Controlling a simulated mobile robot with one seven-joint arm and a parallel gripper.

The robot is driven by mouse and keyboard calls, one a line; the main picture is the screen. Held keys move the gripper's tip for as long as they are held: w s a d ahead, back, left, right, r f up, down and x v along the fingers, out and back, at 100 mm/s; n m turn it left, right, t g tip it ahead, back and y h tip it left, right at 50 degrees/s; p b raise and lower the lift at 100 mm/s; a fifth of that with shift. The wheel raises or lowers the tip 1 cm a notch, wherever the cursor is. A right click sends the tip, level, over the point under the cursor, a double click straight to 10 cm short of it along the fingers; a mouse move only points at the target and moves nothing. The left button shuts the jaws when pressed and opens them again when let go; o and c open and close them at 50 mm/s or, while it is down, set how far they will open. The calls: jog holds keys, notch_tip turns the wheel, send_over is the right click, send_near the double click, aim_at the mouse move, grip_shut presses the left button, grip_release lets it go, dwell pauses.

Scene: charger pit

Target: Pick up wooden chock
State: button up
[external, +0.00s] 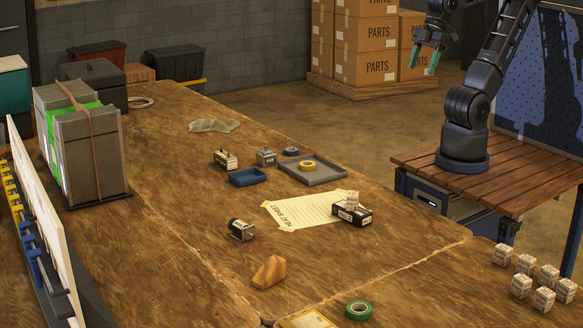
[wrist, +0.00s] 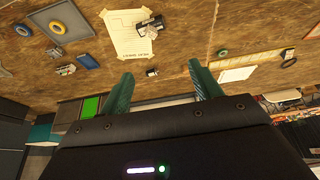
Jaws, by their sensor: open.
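The wooden chock (external: 269,271) is a small light-brown wedge. It lies on the near part of the wooden workbench in the external view, in front of a small black motor. My gripper (external: 424,61) has teal fingers and is high at the upper right of the external view, far from the chock. In the wrist view its two fingers (wrist: 160,72) are spread apart with nothing held between them.
The motor (external: 241,230), a taped paper sheet (external: 303,209), a black box (external: 352,215) and a green tape roll (external: 359,309) lie around the chock. A grey tray (external: 322,177) is farther back. A strapped grey block (external: 88,150) stands at left. Bare bench surrounds the chock.

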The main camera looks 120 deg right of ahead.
jog(key=shift+w+r, duration=0.1)
jog(key=shift+w, duration=0.05)
jog(key=n+g, duration=0.3)
jog(key=g, duration=0.2)
send_over(271, 264)
notch_tip(271, 264, down, 34)
jog(key=shift+f, duration=5.65)
jog(key=c, duration=1.1)
